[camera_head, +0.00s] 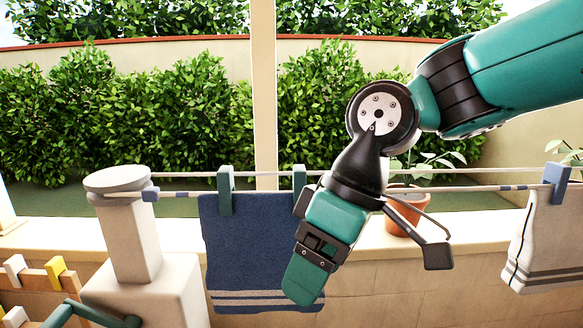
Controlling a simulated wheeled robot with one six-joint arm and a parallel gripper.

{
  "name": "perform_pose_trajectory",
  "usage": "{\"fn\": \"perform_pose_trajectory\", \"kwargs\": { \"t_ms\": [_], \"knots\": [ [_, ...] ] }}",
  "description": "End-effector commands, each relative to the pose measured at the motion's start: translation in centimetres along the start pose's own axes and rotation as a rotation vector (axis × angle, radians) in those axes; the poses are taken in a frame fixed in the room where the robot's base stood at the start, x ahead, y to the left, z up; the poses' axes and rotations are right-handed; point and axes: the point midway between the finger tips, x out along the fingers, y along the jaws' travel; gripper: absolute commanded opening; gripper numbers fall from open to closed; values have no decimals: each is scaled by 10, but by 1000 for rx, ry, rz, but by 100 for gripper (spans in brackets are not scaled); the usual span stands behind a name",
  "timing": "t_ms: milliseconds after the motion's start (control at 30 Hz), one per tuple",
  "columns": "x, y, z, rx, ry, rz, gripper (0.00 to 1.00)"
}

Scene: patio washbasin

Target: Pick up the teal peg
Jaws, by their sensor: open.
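Two teal pegs clip a dark blue towel (245,250) to the line: a left teal peg (225,190) and a right teal peg (299,178), partly behind my wrist. My gripper (304,278) hangs in front of the towel's right side, pointing down and left, below the right peg and apart from it. It is open, and I see nothing held in it.
A pale post (132,240) stands at the left. A wooden rack (38,284) holds white and yellow pegs. A teal bar (95,318) lies at lower left. A potted plant (405,212) sits behind my wrist. A blue peg (556,182) holds a white towel (548,245) at right.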

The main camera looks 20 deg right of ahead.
Motion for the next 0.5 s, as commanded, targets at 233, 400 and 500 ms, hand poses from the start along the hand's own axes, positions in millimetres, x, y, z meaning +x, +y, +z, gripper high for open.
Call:
{"fn": "perform_pose_trajectory", "kwargs": {
  "t_ms": [233, 400, 500],
  "knots": [
    [-145, 76, -102, -303, 47, 26, 74],
    [-200, 122, -120, -469, 34, 72, 74],
    [-211, 136, -121, -519, 25, 87, 74]
  ]
}}
